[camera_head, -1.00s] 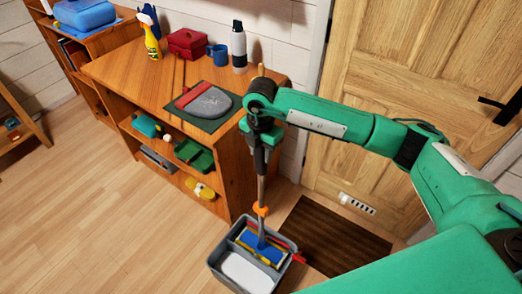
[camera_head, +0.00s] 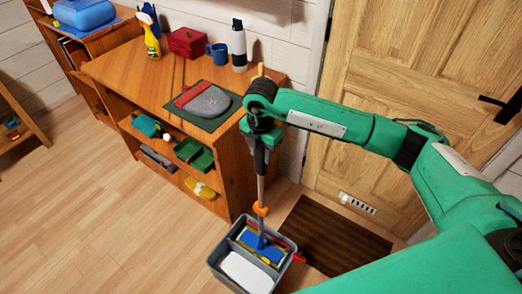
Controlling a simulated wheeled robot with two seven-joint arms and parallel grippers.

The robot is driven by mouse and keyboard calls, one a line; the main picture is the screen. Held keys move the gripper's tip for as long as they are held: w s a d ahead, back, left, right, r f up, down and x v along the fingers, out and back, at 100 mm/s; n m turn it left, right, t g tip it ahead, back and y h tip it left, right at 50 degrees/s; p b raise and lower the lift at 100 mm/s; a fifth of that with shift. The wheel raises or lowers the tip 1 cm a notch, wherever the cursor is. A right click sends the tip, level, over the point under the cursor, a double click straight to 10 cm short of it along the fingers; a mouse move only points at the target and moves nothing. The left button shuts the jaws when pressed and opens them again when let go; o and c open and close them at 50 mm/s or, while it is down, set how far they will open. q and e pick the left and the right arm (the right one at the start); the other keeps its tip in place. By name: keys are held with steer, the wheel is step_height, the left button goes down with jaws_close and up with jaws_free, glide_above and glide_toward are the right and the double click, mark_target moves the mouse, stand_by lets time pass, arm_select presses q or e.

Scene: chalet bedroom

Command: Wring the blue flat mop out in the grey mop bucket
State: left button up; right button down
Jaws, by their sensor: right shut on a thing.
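The grey mop bucket (camera_head: 216,257) stands on the wooden floor in front of the shelf, with a pale surface in its near part. The blue flat mop (camera_head: 262,246) is at the far part of the bucket, between yellow and red parts of it. Its handle (camera_head: 261,190) rises almost upright, with an orange collar low on it. My right gripper (camera_head: 260,145) is shut on the handle's upper part, and the light tip shows above it. The fingertips are partly hidden. My left gripper is not in view.
A wooden shelf unit (camera_head: 227,185) stands close to the handle on the left. On it are a spray bottle (camera_head: 151,40), a red box (camera_head: 187,41), a blue mug (camera_head: 217,54) and a flask (camera_head: 239,46). A brown doormat (camera_head: 330,237) lies right of the bucket before the door.

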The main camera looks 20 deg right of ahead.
steer(key=shift+d+f+b, duration=0.15)
steer(key=shift+f+b, duration=0.15)
steer(key=shift+f, duration=0.15)
